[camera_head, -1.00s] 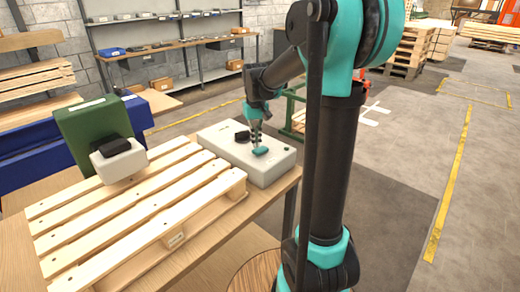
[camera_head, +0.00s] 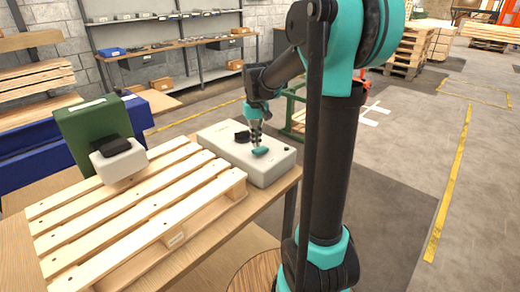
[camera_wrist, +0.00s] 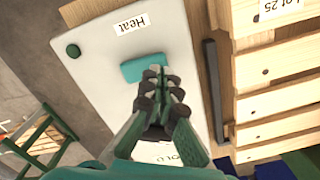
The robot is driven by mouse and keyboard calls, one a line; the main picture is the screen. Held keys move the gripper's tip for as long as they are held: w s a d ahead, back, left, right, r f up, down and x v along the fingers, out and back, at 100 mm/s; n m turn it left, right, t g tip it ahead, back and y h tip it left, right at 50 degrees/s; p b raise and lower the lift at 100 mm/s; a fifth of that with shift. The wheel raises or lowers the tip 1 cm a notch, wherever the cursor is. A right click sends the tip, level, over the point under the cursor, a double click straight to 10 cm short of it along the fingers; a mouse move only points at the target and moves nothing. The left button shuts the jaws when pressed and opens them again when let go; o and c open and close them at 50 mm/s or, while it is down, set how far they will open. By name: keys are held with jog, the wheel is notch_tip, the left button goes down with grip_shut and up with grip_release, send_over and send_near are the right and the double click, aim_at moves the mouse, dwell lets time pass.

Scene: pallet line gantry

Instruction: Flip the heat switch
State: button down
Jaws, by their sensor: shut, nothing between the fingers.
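The pale grey control box (camera_head: 280,165) sits on the wooden table, behind the pallet's right end. In the wrist view its top face (camera_wrist: 190,45) carries a "Heat" label (camera_wrist: 131,23). A teal switch piece (camera_wrist: 143,67) lies below that label; it also shows in the head view (camera_head: 260,151). My gripper (camera_head: 257,144) points down at the teal piece, its fingers shut and empty. In the wrist view the fingertips (camera_wrist: 160,76) overlap the teal piece's lower right edge; I cannot tell whether they touch. A second label is partly hidden behind my fingers.
A green round button (camera_wrist: 73,51) is near a box corner. The slatted pallet (camera_head: 130,215) and a green-and-white device (camera_head: 118,160) stand left. Open floor lies right of the table.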

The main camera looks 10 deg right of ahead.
aim_at(256, 151)
jog(key=shift+f, duration=1.25)
dwell(0.8)
jog(key=shift+r, duration=3.55)
jog(key=s+d+f+t, duration=0.2)
jog(key=s+f, duration=0.6)
jog(key=s, duration=0.3)
jog(key=s+d+f+m+t, duration=0.1)
jog(key=s+d+f+t, duration=0.1)
jog(key=s+f, duration=0.6)
jog(key=s, duration=0.3)
jog(key=shift+f, duration=0.2)
